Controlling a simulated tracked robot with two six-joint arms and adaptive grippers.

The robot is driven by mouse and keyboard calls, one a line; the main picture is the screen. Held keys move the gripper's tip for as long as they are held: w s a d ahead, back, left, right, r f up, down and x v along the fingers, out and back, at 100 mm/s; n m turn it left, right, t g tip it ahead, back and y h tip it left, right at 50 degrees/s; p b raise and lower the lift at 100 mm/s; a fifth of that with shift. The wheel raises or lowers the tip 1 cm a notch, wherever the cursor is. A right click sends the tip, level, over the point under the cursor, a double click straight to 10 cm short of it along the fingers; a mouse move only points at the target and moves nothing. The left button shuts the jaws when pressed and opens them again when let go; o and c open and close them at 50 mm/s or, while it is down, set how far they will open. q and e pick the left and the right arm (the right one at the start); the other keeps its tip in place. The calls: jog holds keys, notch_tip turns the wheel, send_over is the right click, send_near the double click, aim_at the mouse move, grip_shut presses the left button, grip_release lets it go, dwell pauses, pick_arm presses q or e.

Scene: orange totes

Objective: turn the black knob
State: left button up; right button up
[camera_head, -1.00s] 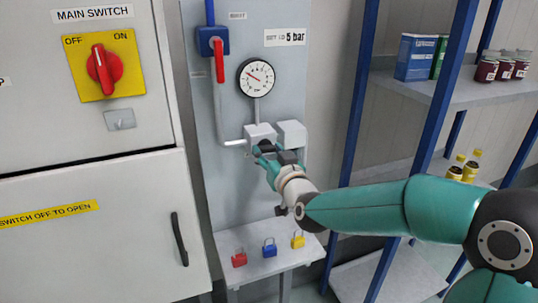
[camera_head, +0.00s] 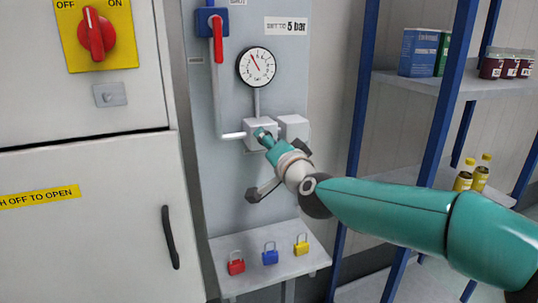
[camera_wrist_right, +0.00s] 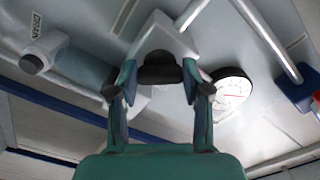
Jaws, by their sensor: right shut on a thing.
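The black knob (camera_wrist_right: 159,71) shows in the right wrist view on the front of a light grey regulator block (camera_wrist_right: 165,38). My right gripper (camera_wrist_right: 159,82) has one finger on each side of the knob and is shut on it. In the head view the gripper (camera_head: 264,137) is at the front of the block, and its fingers and wrist hide the knob. The round gauge (camera_head: 256,67) above has its red needle pointing up and slightly left. My left gripper is in neither view.
A red lever on a blue valve (camera_head: 213,22) is up and left of the gauge. Red, blue and yellow padlocks (camera_head: 270,254) stand on a small shelf below. A cabinet with a red switch (camera_head: 97,34) is at left, blue-post shelving (camera_head: 440,120) at right.

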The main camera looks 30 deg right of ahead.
jog(key=shift+f+m+b, duration=0.1)
jog(key=shift+m+b, duration=0.55)
jog(key=shift+m, duration=0.65)
jog(key=o, duration=1.2)
jog(key=shift+c, duration=0.2)
jog(key=v, duration=1.2)
jog(key=shift+s+d+f, duration=0.1)
jog(key=shift+d, duration=0.05)
